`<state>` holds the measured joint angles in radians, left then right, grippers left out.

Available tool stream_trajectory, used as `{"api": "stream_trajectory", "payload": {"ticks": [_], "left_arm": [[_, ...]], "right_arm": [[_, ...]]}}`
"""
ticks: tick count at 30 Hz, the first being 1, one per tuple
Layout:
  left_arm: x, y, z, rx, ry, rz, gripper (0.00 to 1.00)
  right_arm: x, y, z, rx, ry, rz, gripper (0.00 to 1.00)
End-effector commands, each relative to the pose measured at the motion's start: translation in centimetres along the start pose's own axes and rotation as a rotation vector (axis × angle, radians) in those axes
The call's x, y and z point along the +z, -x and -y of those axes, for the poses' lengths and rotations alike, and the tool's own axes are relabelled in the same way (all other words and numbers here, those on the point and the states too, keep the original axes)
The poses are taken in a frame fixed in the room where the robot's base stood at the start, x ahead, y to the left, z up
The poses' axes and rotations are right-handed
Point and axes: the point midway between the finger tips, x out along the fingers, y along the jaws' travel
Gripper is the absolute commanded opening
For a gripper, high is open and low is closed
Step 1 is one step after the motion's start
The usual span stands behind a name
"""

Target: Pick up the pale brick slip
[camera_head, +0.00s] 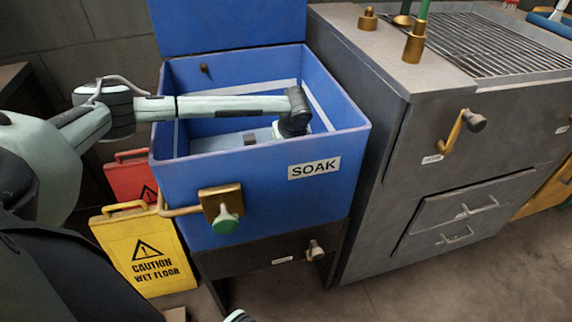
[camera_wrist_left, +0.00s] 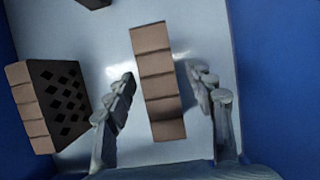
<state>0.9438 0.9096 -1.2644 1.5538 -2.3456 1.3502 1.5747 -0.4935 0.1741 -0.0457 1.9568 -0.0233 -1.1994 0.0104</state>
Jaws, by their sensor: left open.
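In the left wrist view a flat, tan-brown piece with cross lines (camera_wrist_left: 157,82), which looks like the brick slip, lies on the pale floor of the blue bin. My left gripper (camera_wrist_left: 166,78) is open, with one finger on each side of the piece. Gaps show between the fingers and the piece, and I cannot tell how high the fingertips are above it. In the head view my left arm reaches into the blue bin marked SOAK (camera_head: 262,185); its fingertips are hidden there.
A brick with dark diamond holes (camera_wrist_left: 52,103) lies left of the left finger, close to it. Part of a dark brick (camera_wrist_left: 95,3) shows at the top edge. The bin's blue walls (camera_wrist_left: 268,70) stand on both sides. A grey grill cabinet (camera_head: 440,120) is to the right.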

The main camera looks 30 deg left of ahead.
Motion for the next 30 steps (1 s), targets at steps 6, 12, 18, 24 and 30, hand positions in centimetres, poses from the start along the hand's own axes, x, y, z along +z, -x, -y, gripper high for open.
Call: {"api": "stream_trajectory", "payload": {"ticks": [6, 12, 18, 24, 30], "left_arm": [[-0.14, -0.28, -0.02, 0.000, -0.001, 0.000, 0.54], [-0.22, -0.45, -0.03, 0.001, -0.001, 0.000, 0.54], [-0.20, -0.43, -0.02, 0.001, -0.001, 0.000, 0.54], [-0.20, -0.42, -0.02, 0.000, -0.001, 0.000, 0.46], [-0.19, -0.42, -0.01, 0.000, 0.000, 0.000, 0.21]], "right_arm": [[0.13, -0.38, 0.05, 0.000, 0.000, 0.001, 0.40], [0.21, -0.66, 0.09, 0.000, 0.000, 0.001, 0.40], [0.22, -0.68, 0.09, 0.000, 0.000, 0.001, 0.40], [0.22, -0.67, 0.09, 0.000, 0.000, 0.001, 0.40], [0.22, -0.67, 0.09, 0.000, 0.000, 0.001, 0.40]]}}
